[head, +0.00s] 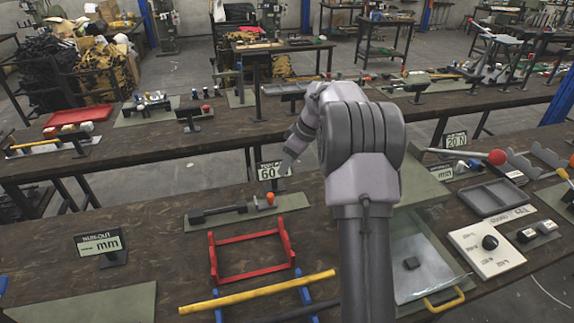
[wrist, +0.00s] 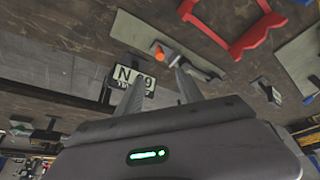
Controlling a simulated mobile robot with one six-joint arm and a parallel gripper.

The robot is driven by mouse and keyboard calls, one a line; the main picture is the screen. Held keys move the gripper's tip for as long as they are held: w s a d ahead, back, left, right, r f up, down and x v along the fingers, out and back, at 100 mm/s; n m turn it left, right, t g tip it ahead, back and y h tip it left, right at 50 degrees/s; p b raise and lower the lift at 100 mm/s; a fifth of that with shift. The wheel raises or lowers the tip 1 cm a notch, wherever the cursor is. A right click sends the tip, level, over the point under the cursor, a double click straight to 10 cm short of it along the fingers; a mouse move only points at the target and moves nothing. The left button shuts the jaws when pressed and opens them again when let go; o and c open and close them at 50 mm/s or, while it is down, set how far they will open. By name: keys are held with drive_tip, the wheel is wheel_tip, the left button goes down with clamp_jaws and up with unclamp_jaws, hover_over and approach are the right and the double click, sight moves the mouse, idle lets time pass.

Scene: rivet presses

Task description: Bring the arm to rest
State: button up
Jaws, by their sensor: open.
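My arm rises from the bottom of the head view and bends forward over the workbench (head: 150,245). My gripper (wrist: 155,85) shows in the wrist view with its two fingers apart and nothing between them. In the head view the gripper is mostly hidden behind my arm, and a grey part of its end shows beside the sign reading 60 (head: 268,171). In the wrist view that sign (wrist: 132,78) lies beyond the fingers, upside down. I cannot tell whether the fingers touch it.
A grey tool with an orange knob (head: 270,198) lies on a mat near the sign. A red frame (head: 250,258) and a yellow bar (head: 258,291) are nearer. A clear-lidded box (head: 425,262) and a red-balled lever (head: 496,157) are on the right.

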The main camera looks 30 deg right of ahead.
drive_tip(key=s+a+r+m+b, duration=0.1)
drive_tip(key=s+a+r+m, duration=0.1)
drive_tip(key=s+a+r, duration=0.35)
drive_tip(key=s+a+r+m+b, duration=0.1)
drive_tip(key=s+a+r+m, duration=0.15)
drive_tip(key=a+r, duration=0.55)
drive_tip(key=s+a+m+t, duration=0.1)
drive_tip(key=s+a+m, duration=0.1)
drive_tip(key=s+a, duration=1.1)
drive_tip(key=s+a+f+m+t+b, duration=0.1)
drive_tip(key=s+f, duration=0.4)
drive_tip(key=s, duration=0.8)
drive_tip(key=a+m, duration=0.1)
drive_tip(key=m, duration=0.1)
drive_tip(key=shift+a+f+m, duration=0.2)
drive_tip(key=shift+f+m, duration=0.05)
drive_tip(key=shift+m, duration=0.1)
